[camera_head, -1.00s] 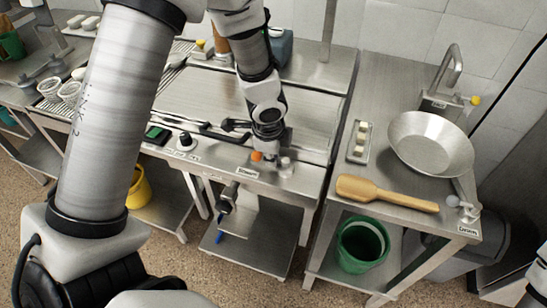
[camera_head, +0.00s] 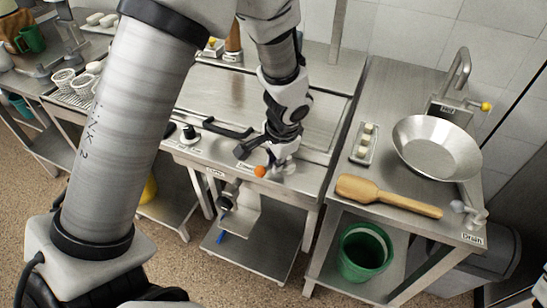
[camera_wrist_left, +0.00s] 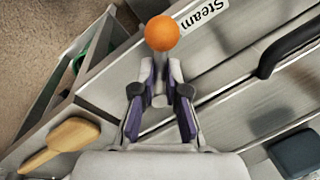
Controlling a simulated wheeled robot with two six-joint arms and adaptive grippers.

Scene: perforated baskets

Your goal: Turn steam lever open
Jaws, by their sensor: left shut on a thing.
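The steam lever has an orange ball knob (camera_head: 260,171) at the front edge of the steel table, by a label partly covered in the head view. In the wrist view the orange knob (camera_wrist_left: 162,33) is beyond the fingertips, and the "Steam" label (camera_wrist_left: 204,12) is just right of it. My left gripper (camera_head: 281,162) reaches down from above, right beside the knob. In the wrist view its fingers (camera_wrist_left: 160,90) are closed in on the lever behind the knob. The lever's shaft is mostly hidden by the fingers. My right gripper does not show.
A black bar handle (camera_head: 227,129) and a black dial (camera_head: 188,134) are left of the lever. On the right table are a wooden paddle (camera_head: 388,196), a metal bowl (camera_head: 437,148) and a small tray (camera_head: 364,144). A green bucket (camera_head: 364,251) stands on the lower shelf.

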